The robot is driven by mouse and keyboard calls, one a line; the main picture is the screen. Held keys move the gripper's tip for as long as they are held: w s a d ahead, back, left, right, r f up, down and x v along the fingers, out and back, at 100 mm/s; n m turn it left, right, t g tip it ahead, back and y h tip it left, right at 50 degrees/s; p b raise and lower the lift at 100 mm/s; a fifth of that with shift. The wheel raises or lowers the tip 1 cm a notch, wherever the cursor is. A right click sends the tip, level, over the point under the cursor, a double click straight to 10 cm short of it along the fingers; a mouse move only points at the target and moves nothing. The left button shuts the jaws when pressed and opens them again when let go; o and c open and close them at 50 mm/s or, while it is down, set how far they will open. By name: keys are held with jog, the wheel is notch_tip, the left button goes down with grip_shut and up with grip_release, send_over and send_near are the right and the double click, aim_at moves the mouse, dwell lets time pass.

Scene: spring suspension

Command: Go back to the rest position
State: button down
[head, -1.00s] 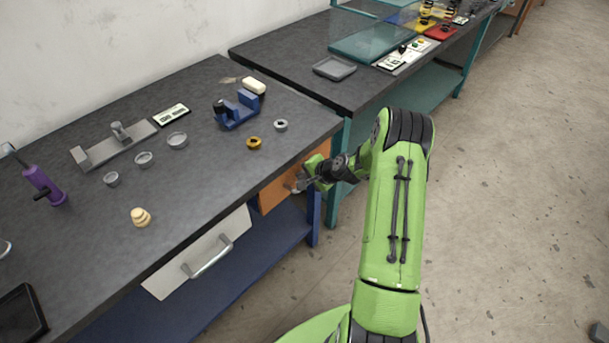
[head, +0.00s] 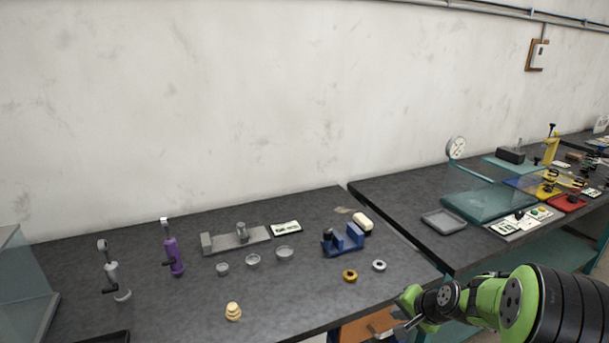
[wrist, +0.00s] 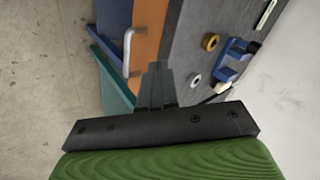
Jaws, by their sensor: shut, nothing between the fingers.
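My gripper (head: 405,318) is at the lower right of the head view, by the front right corner of the dark workbench (head: 300,306). In the wrist view my gripper (wrist: 157,80) is shut with nothing between its fingers. Below its tips is the orange drawer front (wrist: 148,40) with a metal handle (wrist: 129,50). The fingers look apart from the handle. The orange drawer front also shows at the bottom of the head view (head: 358,332), partly hidden by the arm.
On the bench are a blue fixture (head: 343,240), a brass ring (head: 350,275), a steel ring (head: 379,265), a purple tool (head: 174,256), a grey stand (head: 236,238) and several small dishes. A second bench (head: 415,188) adjoins at right, with a grey tray (head: 444,220). Floor beside the benches is open.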

jog(key=s+a+r+n+g+h, duration=0.1)
jog(key=s+a+r+n, duration=0.25)
jog(key=s+r, duration=0.4)
jog(key=s+a+r+n+h, duration=0.1)
jog(key=s+a+r+n, duration=0.2)
jog(key=s+a+r, duration=0.35)
jog(key=s+r+n+p, duration=0.1)
jog(key=s+r+n, duration=0.2)
jog(key=s, duration=1.3)
jog(key=shift+s+r+h, duration=0.2)
jog(key=shift+s+h, duration=0.15)
jog(key=shift+h, duration=0.05)
